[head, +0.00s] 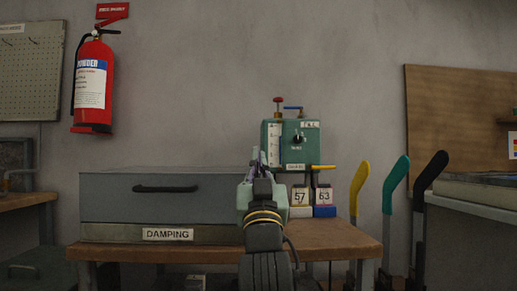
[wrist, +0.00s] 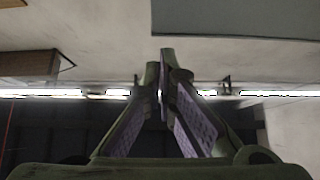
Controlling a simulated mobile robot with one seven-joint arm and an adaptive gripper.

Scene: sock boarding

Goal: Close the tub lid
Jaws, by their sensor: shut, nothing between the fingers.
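The grey tub (head: 105,233) stands on the wooden bench at the left, with a "DAMPING" label on its low front. Above that front is a broad grey panel with a dark handle, which looks like the lid (head: 110,197). I cannot tell from this angle how far the lid is open. My gripper (head: 258,158) is in front of the lid's right end and hides part of it. Its fingers are shut and empty; in the wrist view the fingertips (wrist: 161,65) are close together. A plain grey panel (wrist: 240,18) shows at the top right there, perhaps the lid.
A green box with valves (head: 300,142) stands behind right of my gripper, above number cards (head: 300,196). Yellow, green and black paddle-shaped boards (head: 360,185) stand right of the bench (head: 345,240). A fire extinguisher (head: 93,85) hangs on the wall. The wall above the tub is clear.

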